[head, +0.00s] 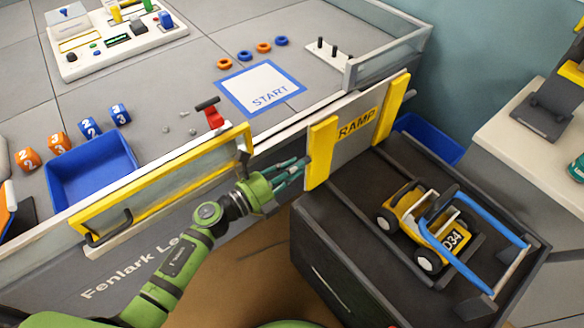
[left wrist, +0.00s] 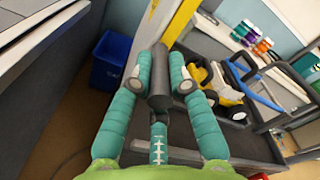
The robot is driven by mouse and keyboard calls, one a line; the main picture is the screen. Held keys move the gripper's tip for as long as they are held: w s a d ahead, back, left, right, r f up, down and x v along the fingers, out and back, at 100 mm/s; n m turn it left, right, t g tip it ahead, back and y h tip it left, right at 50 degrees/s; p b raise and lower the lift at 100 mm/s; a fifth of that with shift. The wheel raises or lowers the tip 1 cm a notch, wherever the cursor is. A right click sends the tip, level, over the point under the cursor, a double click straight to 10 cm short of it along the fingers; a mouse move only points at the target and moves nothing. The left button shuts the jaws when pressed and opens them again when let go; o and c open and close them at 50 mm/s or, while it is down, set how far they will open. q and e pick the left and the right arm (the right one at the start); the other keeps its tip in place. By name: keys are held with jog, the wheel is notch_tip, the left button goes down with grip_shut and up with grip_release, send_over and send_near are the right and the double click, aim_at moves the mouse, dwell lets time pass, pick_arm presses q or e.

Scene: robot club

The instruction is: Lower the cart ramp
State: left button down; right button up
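The ramp (head: 356,130) is a grey panel with yellow side strips and a RAMP label. In the head view it stands upright at the table's edge, beside the cart. My left gripper (head: 300,168) is at its left yellow strip. In the left wrist view, the teal fingers of the left gripper (left wrist: 160,78) press from both sides on a dark grey bar, the ramp handle (left wrist: 160,96), beside the yellow strip. The head view hides this handle behind the fingers. The dark cart (head: 350,262) carries a yellow wheeled robot (head: 428,226) with a blue frame. My right gripper is out of view.
A yellow-framed clear panel (head: 165,190) lines the table edge to the left. On the table are a START mat (head: 285,78), a blue bin (head: 90,170) and numbered blocks. Another blue bin (head: 430,140) stands behind the cart; a light counter (head: 520,130) is at right.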

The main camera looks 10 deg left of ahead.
pick_arm(q)
jog(key=w+a+f+n+b, duration=0.2)
jog(key=w+a+n, duration=0.4)
jog(key=n, duration=0.1)
jog(key=shift+w+a+f, duration=0.2)
jog(key=shift+w+a, duration=0.15)
dwell(0.4)
